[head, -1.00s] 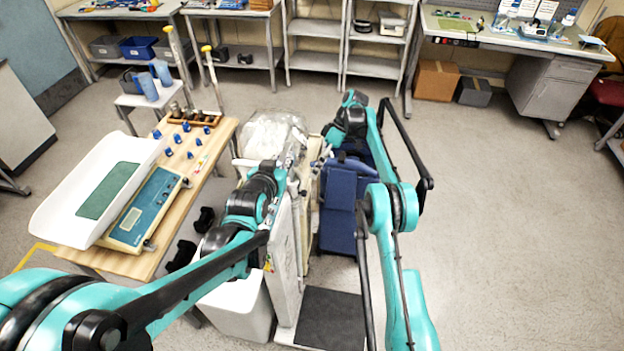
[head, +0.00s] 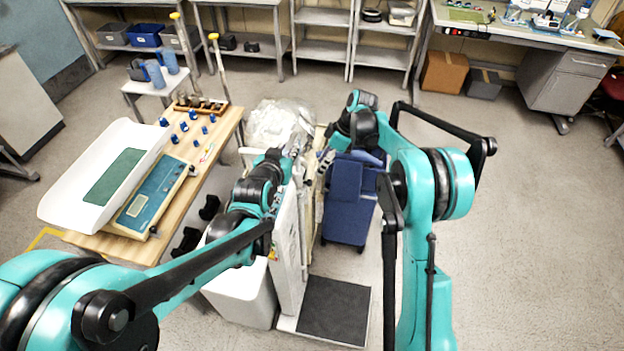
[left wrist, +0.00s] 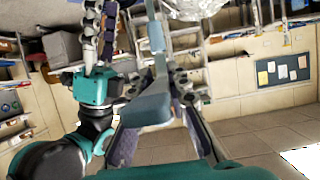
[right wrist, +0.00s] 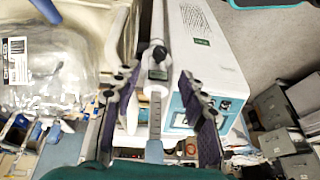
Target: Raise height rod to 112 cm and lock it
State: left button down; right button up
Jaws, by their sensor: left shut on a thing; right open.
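The white scale column (head: 287,262) stands upright at the centre of the head view, above a dark platform (head: 335,308). The ruled height rod (right wrist: 155,112) shows in the right wrist view, with a dark, round-topped clamp (right wrist: 158,58) on it. My left gripper (head: 299,149) is at the column's top, shut on a pale blue piece (left wrist: 150,106) that appears to belong to the rod. My right gripper (head: 327,160) is just right of it. Its open fingers (right wrist: 160,100) stand either side of the rod, apart from each other. The scale reading is too small to read.
A wooden table (head: 232,122) with a baby scale tray (head: 75,190) stands left. A dark blue chair (head: 345,205) stands close right of the column. A bagged clear item (head: 272,122) is behind it. The floor at right is clear.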

aim_at(311, 181)
jog(key=x, duration=0.8)
jog(key=shift+a+f, duration=0.15)
jog(key=shift+f, duration=0.2)
grip_shut()
